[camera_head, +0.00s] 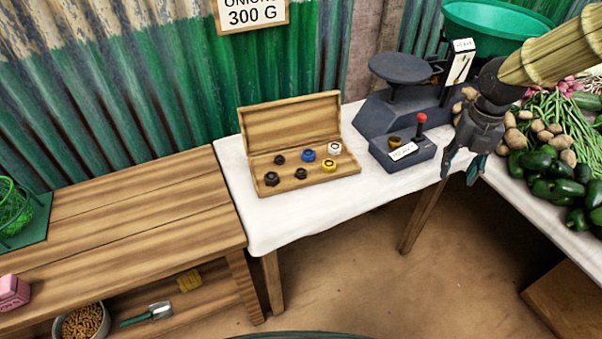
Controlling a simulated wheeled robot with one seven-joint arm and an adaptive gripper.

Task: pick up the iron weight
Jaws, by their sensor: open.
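An open wooden box (310,183) with its lid raised at the back stands on the white-topped table. Several small weights sit in it. The dark ones, which look like iron, are a back-left one (280,159), a front-left one (272,179) and a front-middle one (301,174). I cannot tell which of them is meant. A blue weight (308,155), a white weight (334,148) and a yellow weight (328,165) sit to their right. My gripper (460,174) is open and empty, pointing down near the table's right end, well right of the box.
A dark scale (378,118) with a round pan (400,68), a green bowl (497,28) and a red-knobbed part (421,118) stands between box and gripper. Vegetables (555,180) cover the right table. A wooden bench (130,220) adjoins at left. The white cloth (285,226) before the box is bare.

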